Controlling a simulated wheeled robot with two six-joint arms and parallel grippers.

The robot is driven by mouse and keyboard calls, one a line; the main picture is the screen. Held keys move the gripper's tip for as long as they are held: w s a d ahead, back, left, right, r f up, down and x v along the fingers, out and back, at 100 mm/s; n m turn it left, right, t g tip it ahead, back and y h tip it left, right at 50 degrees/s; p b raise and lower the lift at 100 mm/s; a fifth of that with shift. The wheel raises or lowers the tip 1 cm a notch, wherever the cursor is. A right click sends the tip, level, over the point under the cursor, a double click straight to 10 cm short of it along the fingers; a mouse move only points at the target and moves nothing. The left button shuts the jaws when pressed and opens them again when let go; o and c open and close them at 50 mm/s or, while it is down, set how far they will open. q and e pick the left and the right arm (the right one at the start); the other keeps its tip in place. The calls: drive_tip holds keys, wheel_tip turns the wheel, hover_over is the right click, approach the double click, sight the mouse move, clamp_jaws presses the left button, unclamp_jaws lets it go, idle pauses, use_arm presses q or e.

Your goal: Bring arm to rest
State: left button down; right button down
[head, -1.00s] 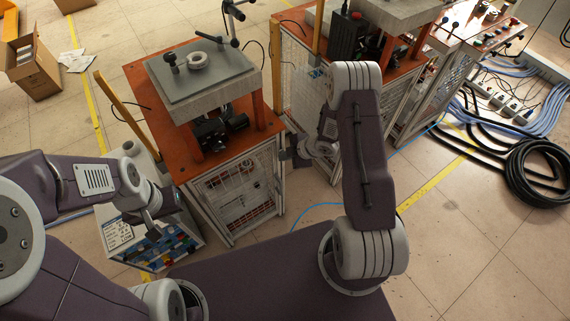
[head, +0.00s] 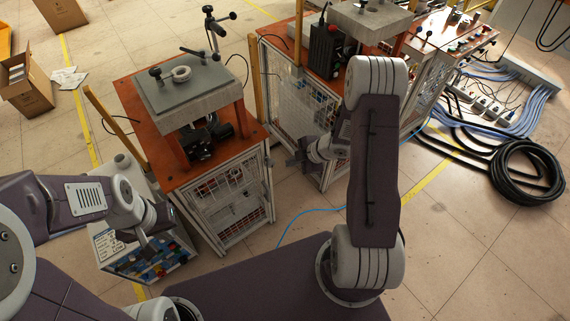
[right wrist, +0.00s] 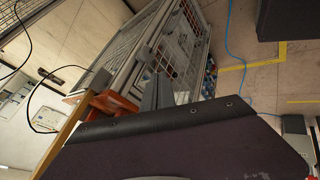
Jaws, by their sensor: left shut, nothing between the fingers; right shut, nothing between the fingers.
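My left arm comes in from the left in the head view. Its gripper (head: 147,247) is shut and empty, above the small bin of coloured parts. My right arm (head: 374,165) stands folded up at the centre right. Its gripper (head: 294,159) points down and left between the two orange-topped stations and is shut with nothing in it. The right wrist view shows its grey fingers (right wrist: 157,93) close together, in front of a mesh-sided station. I cannot tell whether they touch anything there.
An orange-topped station (head: 134,92) with a grey plate and ring stands left of centre. A second mesh-sided station (head: 288,92) stands behind my right arm. The parts bin (head: 178,262) is low left. A black hose coil (head: 527,172) lies at right. Floor at lower right is clear.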

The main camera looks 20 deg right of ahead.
drive_tip(key=w+a+r+m+t+h, duration=0.1)
drive_tip(key=a+r+m+h, duration=0.1)
drive_tip(key=r, duration=0.6)
drive_tip(key=w+a+r+m+t+h, duration=0.1)
drive_tip(key=w+a+r+m+t, duration=0.15)
drive_tip(key=r, duration=0.55)
drive_tip(key=s+f+m+g, duration=0.2)
drive_tip(key=s+m+g, duration=0.2)
drive_tip(key=s, duration=0.6)
drive_tip(key=s+f+m+g+h, duration=0.1)
drive_tip(key=s+m+g, duration=0.3)
drive_tip(key=s+m, duration=0.5)
drive_tip(key=shift+s+d+f+h, duration=0.3)
drive_tip(key=shift+s+d+f, duration=0.15)
drive_tip(key=shift+f, duration=0.3)
drive_tip(key=shift+s, duration=0.1)
